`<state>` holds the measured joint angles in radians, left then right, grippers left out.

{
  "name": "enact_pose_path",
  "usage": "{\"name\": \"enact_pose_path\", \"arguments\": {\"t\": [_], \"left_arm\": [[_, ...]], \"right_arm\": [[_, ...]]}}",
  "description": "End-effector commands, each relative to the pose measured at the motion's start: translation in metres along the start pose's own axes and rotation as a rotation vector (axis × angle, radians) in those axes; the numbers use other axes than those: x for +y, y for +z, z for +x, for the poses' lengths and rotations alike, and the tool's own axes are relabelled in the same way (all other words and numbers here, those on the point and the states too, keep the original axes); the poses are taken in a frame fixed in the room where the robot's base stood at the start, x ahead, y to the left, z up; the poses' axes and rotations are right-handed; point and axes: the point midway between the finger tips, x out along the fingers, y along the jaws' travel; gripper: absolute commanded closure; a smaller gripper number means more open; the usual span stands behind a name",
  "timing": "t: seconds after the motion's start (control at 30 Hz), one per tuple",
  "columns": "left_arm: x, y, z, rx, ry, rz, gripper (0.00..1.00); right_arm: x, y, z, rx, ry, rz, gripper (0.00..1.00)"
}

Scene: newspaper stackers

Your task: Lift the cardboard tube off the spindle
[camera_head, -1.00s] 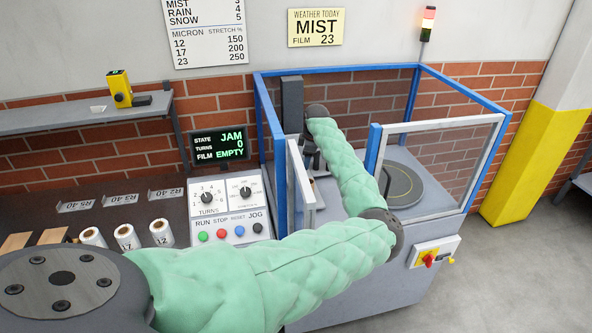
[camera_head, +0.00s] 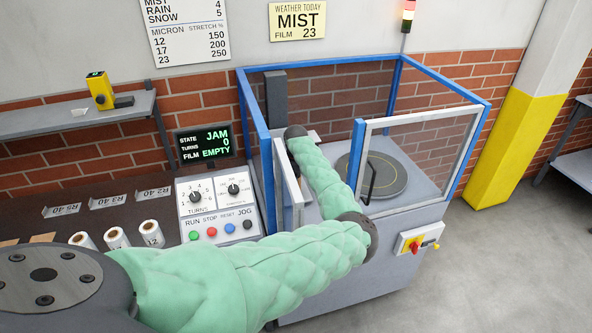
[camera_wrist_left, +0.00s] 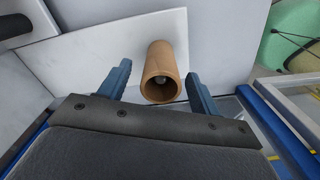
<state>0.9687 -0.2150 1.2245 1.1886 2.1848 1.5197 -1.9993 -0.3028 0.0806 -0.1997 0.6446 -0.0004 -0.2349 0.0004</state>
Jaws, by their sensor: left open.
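The brown cardboard tube (camera_wrist_left: 166,62) shows in the left wrist view, its open end facing the camera. My right gripper is not in view.
The machine has a round turntable (camera_head: 372,178), clear panels and an open front gap. A control panel (camera_head: 222,207) and a screen (camera_head: 204,144) reading JAM, film EMPTY stand left of it. A red switch (camera_head: 414,247) is on the machine's front.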

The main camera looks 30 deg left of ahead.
Motion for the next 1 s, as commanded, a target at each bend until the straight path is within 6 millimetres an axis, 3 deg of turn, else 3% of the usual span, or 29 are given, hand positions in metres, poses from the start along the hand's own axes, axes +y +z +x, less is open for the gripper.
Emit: {"name": "enact_pose_path", "arguments": {"t": [0.07,0.3,0.67,0.9,1.0], "left_arm": [[-0.001,0.000,0.007,0.000,-0.001,0.002,0.37],[0.000,0.000,0.029,0.001,-0.001,0.001,0.37],[0.000,0.000,0.035,0.001,0.001,0.000,0.37],[0.000,0.000,0.035,0.001,0.001,0.001,0.80],[0.000,0.000,0.034,0.001,0.001,0.001,0.84]], "right_arm": [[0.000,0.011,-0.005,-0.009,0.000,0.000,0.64],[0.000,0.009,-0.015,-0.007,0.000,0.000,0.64],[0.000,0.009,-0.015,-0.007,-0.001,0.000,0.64],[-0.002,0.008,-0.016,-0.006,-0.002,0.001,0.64],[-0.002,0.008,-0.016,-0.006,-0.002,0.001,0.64]]}}
